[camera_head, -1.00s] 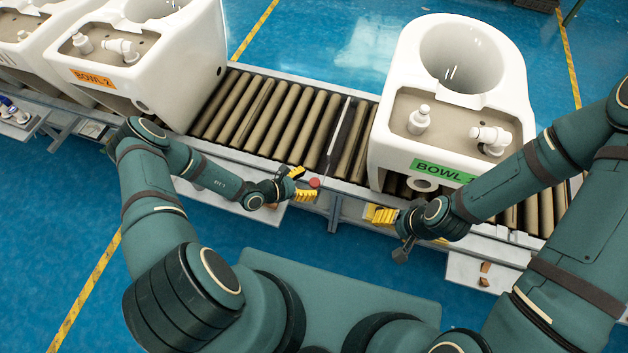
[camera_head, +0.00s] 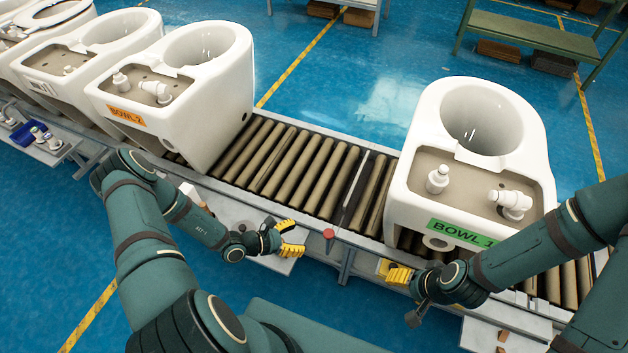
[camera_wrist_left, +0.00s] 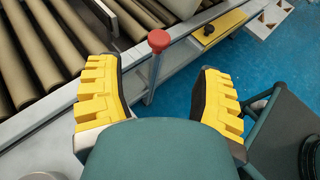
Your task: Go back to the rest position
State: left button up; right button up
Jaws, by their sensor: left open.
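My left gripper (camera_head: 298,237) has yellow ridged fingers and is spread open and empty, in front of the conveyor's near rail, just left of the red button (camera_head: 329,234). In the left wrist view, the two fingers (camera_wrist_left: 160,95) stand wide apart with nothing between them, and the red button (camera_wrist_left: 159,40) on its post shows beyond them. My right gripper (camera_head: 397,272) is low in front of the conveyor, below the white toilet labelled BOWL 1 (camera_head: 415,190).
The roller conveyor (camera_head: 300,170) runs across the view. The toilet labelled BOWL 2 (camera_head: 225,120) and more white toilets stand at its left. A side tray (camera_head: 40,150) holds small parts at far left. Green shelving (camera_head: 540,35) stands behind on the blue floor.

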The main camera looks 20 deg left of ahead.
pick_arm(q)
jog(key=s+d+r+m+g+y, duration=0.2)
jog(key=s+d+r+m+g, duration=0.3)
jog(key=s+d+m+g, duration=0.65)
jog(key=w+r+m+t+y, duration=0.4)
jog(key=r+m, duration=0.3)
jog(key=m, duration=0.6)
jog(key=shift+d, duration=0.4)
